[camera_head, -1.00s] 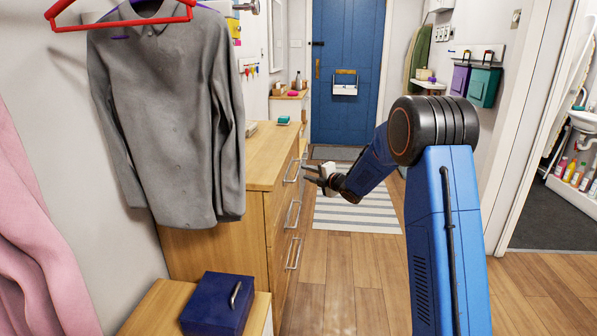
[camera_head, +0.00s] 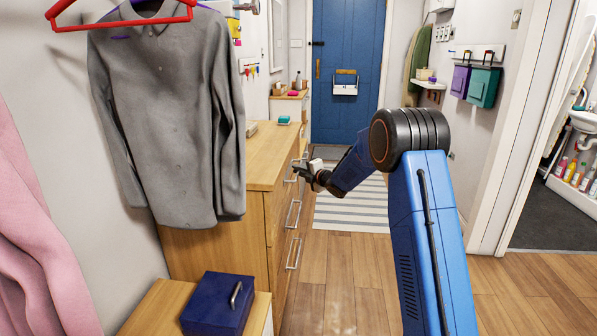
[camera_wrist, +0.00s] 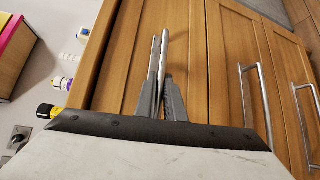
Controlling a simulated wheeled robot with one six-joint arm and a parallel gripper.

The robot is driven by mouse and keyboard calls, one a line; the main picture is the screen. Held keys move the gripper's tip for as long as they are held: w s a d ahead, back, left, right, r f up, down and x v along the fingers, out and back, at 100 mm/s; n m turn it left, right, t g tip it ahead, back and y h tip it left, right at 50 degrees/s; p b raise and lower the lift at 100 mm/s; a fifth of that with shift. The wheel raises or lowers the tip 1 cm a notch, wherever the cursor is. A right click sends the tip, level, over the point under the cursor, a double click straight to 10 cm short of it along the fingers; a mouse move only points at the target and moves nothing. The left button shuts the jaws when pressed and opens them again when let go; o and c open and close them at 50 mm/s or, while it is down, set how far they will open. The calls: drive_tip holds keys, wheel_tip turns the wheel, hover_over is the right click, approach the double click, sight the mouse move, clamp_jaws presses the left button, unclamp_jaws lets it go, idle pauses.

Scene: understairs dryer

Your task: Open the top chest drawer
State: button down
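The wooden chest (camera_head: 260,180) stands along the left wall, with three silver bar handles on its front. Its top drawer (camera_wrist: 130,60) looks flush with the front. The top drawer's handle (camera_wrist: 165,45) runs up between my fingers in the wrist view. My gripper (camera_head: 298,170) is at the upper part of the chest front; in the wrist view its two fingers (camera_wrist: 162,90) are close together, one on each side of the bar, and look shut on it. The fingers hide part of the handle.
Lower drawer handles (camera_wrist: 262,100) stick out beside my gripper. A grey shirt (camera_head: 165,110) hangs in front of the chest's near end. A blue box (camera_head: 217,303) sits on a low wooden top. The floor (camera_head: 345,275) to the right is clear, with a striped rug (camera_head: 350,210) beyond.

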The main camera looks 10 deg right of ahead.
drive_tip(key=shift+d, duration=0.1)
drive_tip(key=s+d, duration=0.3)
drive_tip(key=d, duration=0.8)
drive_tip(key=s+d, duration=0.4)
drive_tip(key=d, duration=0.8)
drive_tip(key=shift+s, duration=0.3)
drive_tip(key=shift+d, duration=0.1)
drive_tip(key=c, duration=1.9)
unclamp_jaws()
drive_tip(key=shift+o, duration=0.2)
drive_tip(key=v, duration=1.7)
drive_tip(key=shift+s+d, duration=0.15)
drive_tip(key=shift+s, duration=0.05)
